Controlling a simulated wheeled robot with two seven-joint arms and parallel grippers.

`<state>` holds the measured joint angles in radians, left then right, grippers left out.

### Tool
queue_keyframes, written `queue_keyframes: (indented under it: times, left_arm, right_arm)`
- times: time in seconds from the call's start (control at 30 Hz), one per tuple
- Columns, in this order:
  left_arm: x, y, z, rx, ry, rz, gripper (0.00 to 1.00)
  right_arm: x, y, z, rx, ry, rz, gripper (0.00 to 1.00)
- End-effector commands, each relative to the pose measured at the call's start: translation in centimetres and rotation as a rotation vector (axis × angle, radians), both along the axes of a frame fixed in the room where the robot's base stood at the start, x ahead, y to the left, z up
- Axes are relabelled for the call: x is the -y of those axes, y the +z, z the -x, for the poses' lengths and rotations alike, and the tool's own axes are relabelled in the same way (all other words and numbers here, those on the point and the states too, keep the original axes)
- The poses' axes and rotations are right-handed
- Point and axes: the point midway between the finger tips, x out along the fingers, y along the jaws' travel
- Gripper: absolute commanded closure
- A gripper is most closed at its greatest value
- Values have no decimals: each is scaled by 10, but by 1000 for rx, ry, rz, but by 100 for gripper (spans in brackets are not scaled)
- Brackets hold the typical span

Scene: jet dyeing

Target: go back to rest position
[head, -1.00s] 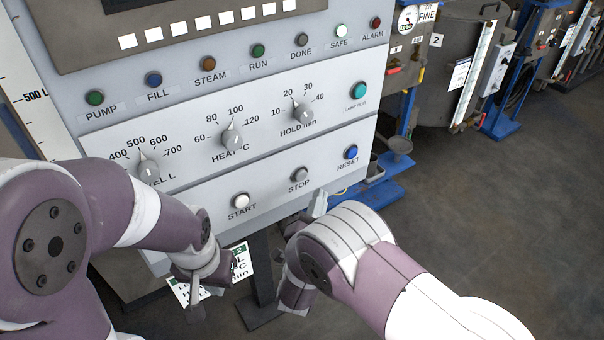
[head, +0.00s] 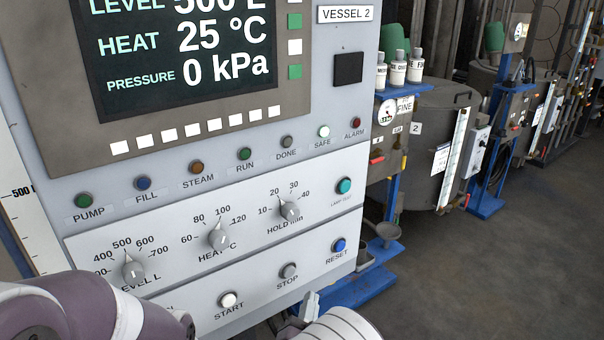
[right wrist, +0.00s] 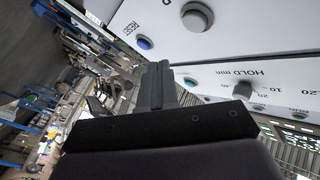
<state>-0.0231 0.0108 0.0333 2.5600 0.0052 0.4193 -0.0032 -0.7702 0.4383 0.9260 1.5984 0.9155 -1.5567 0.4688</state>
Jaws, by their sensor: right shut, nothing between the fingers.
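There the grey STOP button (right wrist: 197,16), blue RESET button (right wrist: 145,43) and HOLD knob (right wrist: 243,90) lie beyond the fingers. My left arm crosses the bottom left corner of the head view. My left gripper is out of the frame.
The panel's screen (head: 180,45) reads HEAT 25 °C and PRESSURE 0 kPa. The SAFE lamp (head: 324,131) looks white. A blue stand (head: 365,285) and grey vessel (head: 440,140) stand to the right. Open floor (head: 480,280) lies at the lower right.

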Motion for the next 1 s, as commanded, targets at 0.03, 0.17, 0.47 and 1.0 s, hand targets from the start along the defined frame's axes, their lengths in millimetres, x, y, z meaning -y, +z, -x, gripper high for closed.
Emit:
queue_keyframes:
  times: [0.03,0.17,0.47,1.0]
  left_arm:
    - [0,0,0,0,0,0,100]
    - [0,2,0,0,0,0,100]
    - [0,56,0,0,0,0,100]
    - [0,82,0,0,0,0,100]
  right_arm:
    - [-5,-16,-1,-79,28,21,100]
    - [-34,-90,26,-539,260,179,100]
    - [87,-10,177,-1519,746,540,100]
    - [181,78,190,-1536,559,430,100]
